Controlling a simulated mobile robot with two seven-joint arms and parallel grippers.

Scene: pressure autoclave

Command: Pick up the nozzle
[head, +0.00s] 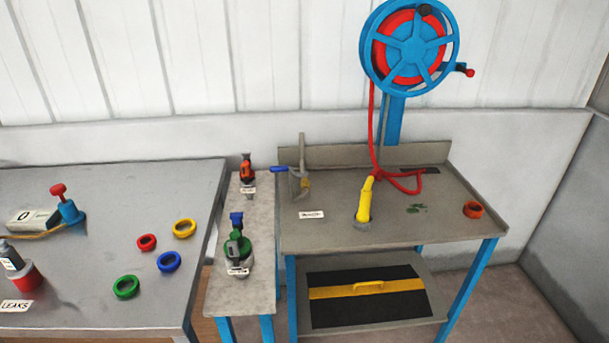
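The likely nozzle is a yellow, wand-like piece (365,198) standing slightly tilted on the right workbench (330,238), its lower end in or on a grey piece. A red hose (372,125) hangs from the blue and red reel (410,47) and runs to the bench top by the yellow piece's upper end. I cannot tell exactly how the hose joins it. Neither of my grippers is in view, and nothing covers the yellow piece.
A grey upright fixture with a blue handle (281,169) stands left of the nozzle. A narrow bench (237,298) holds a green device (238,246). The left table (70,185) carries several coloured rings. The bench front is clear.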

